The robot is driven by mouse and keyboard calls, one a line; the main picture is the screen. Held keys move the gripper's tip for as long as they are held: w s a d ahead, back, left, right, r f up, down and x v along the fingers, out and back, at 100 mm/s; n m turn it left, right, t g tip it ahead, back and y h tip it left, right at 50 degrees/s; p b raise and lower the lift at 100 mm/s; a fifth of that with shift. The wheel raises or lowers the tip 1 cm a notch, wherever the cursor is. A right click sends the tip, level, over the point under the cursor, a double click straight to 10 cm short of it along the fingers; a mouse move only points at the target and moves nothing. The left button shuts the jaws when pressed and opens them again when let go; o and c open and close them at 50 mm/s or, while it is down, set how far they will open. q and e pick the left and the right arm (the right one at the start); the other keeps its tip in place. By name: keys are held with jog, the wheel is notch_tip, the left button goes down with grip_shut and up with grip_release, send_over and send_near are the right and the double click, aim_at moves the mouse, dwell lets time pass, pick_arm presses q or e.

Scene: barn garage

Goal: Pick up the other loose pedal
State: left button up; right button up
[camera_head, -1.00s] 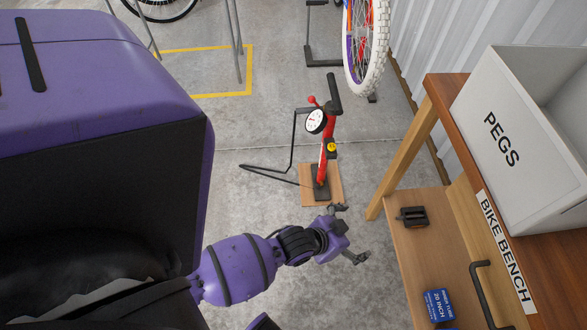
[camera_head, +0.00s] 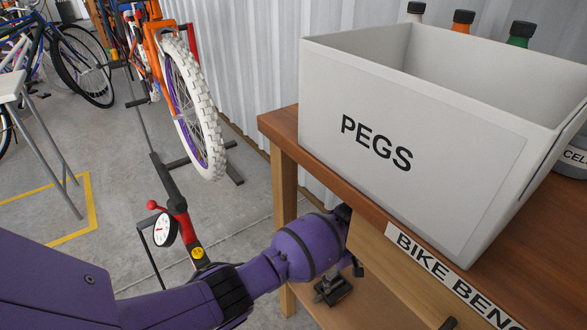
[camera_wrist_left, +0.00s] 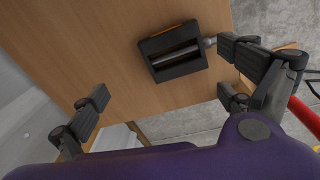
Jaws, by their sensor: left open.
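A black pedal (camera_head: 333,289) with a short metal axle lies on the wooden lower shelf (camera_head: 385,306) of the bench. In the left wrist view the pedal (camera_wrist_left: 174,55) lies flat near the shelf's edge, its axle pointing right. My left gripper (camera_wrist_left: 165,88) is open and empty, its fingers spread to the left and right of the pedal in that view. Its right fingers are close to the axle end; I cannot tell whether they touch. In the head view my arm and the bench edge hide most of this gripper. My right gripper is not in view.
A white PEGS box (camera_head: 400,140) stands on the bench top (camera_head: 283,124), with bottles behind it. The bench top overhangs the shelf. An orange bike (camera_head: 178,85) stands farther back.

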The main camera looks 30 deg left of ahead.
aim_at(337, 288)
pick_arm(q)
jog(key=shift+s+r+n+g, duration=0.2)
jog(key=shift+s+n+g, duration=0.2)
jog(key=shift+s+n, duration=0.4)
jog(key=shift+f, duration=0.3)
notch_tip(337, 288, down, 2)
jog(key=shift+f+b, duration=0.1)
jog(key=shift+b, duration=0.6)
jog(key=f+b, duration=0.2)
jog(key=f, duration=0.1)
jog(key=f+b, duration=0.1)
jog(key=f, duration=0.1)
jog(key=shift+w+a+f, duration=0.1)
jog(key=shift+w+a, duration=0.05)
jog(key=shift+w, duration=0.1)
jog(key=c, duration=1.4)
